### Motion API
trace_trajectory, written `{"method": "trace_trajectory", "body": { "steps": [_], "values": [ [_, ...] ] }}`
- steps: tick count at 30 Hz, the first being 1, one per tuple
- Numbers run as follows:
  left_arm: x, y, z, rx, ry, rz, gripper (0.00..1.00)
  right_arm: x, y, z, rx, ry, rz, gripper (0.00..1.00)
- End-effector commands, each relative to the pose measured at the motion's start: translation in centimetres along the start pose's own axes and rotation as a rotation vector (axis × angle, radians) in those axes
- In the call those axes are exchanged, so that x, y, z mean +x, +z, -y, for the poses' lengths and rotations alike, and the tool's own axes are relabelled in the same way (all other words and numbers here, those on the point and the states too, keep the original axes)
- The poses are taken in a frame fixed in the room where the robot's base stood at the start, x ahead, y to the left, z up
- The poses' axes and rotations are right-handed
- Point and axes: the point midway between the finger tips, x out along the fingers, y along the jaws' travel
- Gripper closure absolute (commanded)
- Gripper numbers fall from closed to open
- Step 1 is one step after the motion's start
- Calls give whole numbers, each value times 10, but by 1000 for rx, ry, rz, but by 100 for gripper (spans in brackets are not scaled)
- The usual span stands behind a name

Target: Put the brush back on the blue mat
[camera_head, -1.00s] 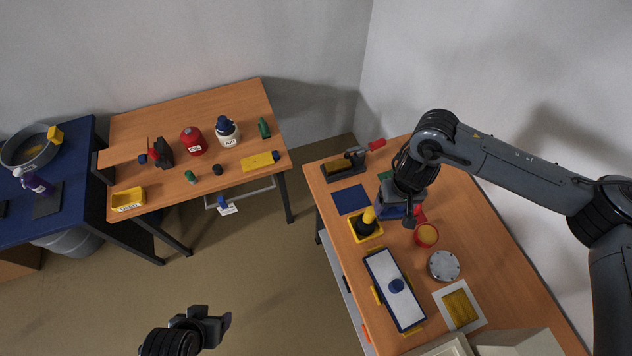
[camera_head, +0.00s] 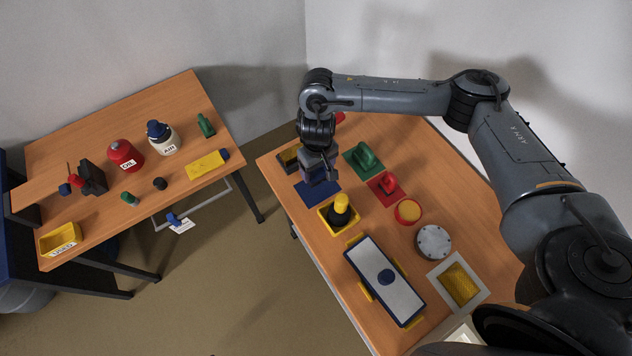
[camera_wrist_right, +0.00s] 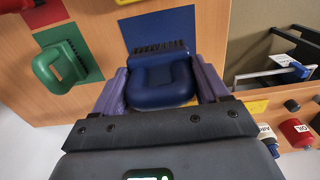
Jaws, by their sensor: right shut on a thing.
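My right gripper (camera_head: 318,180) is over the blue mat (camera_head: 322,199) on the right-hand table. In the right wrist view my right gripper (camera_wrist_right: 162,95) is shut on the blue brush (camera_wrist_right: 160,80), with a finger on each side of its handle. The brush's dark bristles point toward the blue mat (camera_wrist_right: 158,28), which lies just beyond them. I cannot tell whether the bristles touch the mat. In the head view the gripper mostly hides the brush. My left gripper is not in view now.
Close by are a green mat with a green brush (camera_head: 364,157), a red brush (camera_head: 389,184) on a red mat, and a yellow tray (camera_head: 325,214) holding a black and yellow tool. A dark holder (camera_head: 289,160) stands behind the blue mat.

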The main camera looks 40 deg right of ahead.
Motion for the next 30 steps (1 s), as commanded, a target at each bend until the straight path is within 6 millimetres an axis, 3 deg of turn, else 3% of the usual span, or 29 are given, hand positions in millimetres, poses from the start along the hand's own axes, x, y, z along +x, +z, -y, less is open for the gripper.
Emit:
{"method": "trace_trajectory", "body": {
  "steps": [3,11,18,30],
  "values": [
    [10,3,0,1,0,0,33,20,1,0,0,0,2,55],
    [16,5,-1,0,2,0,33,33,0,0,0,0,0,55],
    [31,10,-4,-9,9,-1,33,62,0,0,1,0,1,55],
    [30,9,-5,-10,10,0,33,64,0,0,-1,0,0,55]
  ]
}}
